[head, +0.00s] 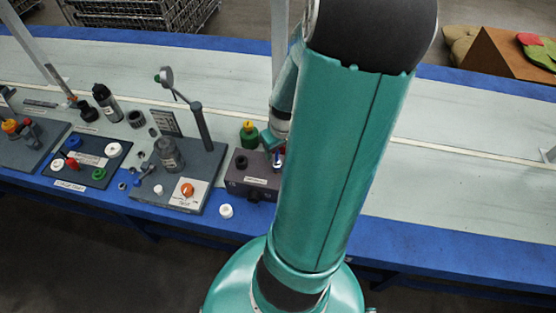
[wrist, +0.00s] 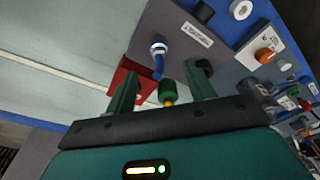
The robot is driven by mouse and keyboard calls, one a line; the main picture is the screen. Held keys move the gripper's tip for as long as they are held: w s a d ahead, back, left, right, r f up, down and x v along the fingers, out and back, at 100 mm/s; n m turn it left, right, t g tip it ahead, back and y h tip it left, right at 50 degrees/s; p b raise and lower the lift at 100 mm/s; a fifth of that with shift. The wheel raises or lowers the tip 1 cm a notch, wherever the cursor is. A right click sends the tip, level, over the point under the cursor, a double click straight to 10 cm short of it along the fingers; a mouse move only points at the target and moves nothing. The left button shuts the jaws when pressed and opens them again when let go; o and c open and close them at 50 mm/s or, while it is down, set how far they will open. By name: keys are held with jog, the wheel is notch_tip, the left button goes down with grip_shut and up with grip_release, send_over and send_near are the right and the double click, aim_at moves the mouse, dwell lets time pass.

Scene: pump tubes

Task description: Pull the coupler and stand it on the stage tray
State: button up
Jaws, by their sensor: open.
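A green cylinder with a yellow end (wrist: 170,92) appears between my fingers in the wrist view; contact cannot be told. I cannot tell which piece is the coupler. My gripper (wrist: 161,82) is open above the block, mostly hidden by my arm in the head view. The dark stage tray (head: 82,178) lies at left, with white, blue, red and green pieces on it.
A dark plate (head: 208,160) with a post, a grey cylinder (head: 169,154) and an orange knob (head: 187,189) lies between tray and block. A white cap (head: 226,211) stands at the bench's front edge. A red block (wrist: 122,72) is beside the grey-purple block.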

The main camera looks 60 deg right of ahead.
aim_at(276, 162)
jog(key=f, duration=0.3)
jog(key=w+f, duration=0.1)
jog(key=f, duration=0.5)
jog(key=shift+w+d+f, duration=0.15)
jog(key=shift+d, duration=0.2)
jog(key=shift+c, duration=0.2)
grip_shut()
jog(key=shift+r, duration=0.7)
jog(key=shift+r, duration=1.9)
